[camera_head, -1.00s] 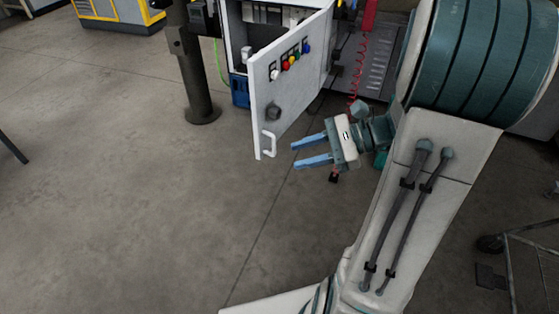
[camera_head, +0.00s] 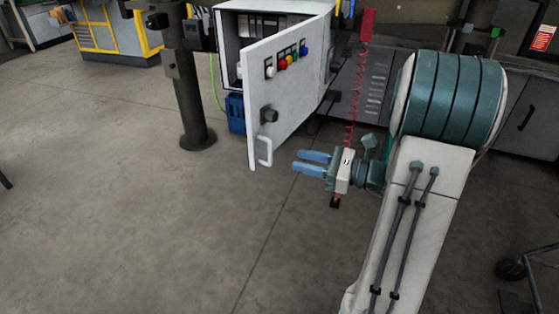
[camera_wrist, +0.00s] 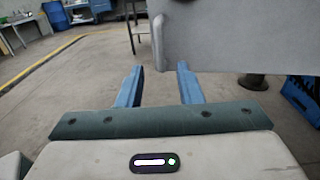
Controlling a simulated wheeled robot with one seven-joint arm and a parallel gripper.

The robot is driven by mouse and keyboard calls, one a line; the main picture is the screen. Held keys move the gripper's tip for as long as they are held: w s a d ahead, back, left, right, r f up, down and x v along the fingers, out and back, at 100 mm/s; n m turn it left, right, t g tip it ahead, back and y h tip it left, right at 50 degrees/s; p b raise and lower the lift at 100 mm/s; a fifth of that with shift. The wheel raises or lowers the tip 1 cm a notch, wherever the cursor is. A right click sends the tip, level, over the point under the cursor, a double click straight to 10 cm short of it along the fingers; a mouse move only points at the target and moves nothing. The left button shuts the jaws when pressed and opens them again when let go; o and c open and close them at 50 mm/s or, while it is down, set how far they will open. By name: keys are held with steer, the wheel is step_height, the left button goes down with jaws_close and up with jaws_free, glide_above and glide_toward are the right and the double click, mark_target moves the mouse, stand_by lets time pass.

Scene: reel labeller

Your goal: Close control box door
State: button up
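The control box (camera_head: 262,22) stands at the top middle of the head view, with its white door (camera_head: 289,92) swung open toward me. The door carries a row of coloured buttons, a dark round knob (camera_head: 269,115) and a white handle (camera_head: 264,151) near its lower free edge. My gripper (camera_head: 304,162) is to the right of the handle, apart from it, with its two blue fingers spread and nothing between them. In the wrist view, a grey panel (camera_wrist: 240,40), seemingly the door, fills the upper right beyond the open fingers (camera_wrist: 158,86).
A dark post (camera_head: 182,85) stands left of the box, and a blue crate (camera_head: 235,113) sits on the floor beside it. A red coiled cable (camera_head: 352,100) hangs behind my gripper. The floor in front is clear. A wheeled cart (camera_head: 525,265) is at the lower right.

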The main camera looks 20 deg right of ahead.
steer(key=b+x, duration=0.1)
steer(key=x, duration=0.5)
steer(key=shift+w+a, duration=0.25)
steer(key=shift+a, duration=0.1)
jaws_close()
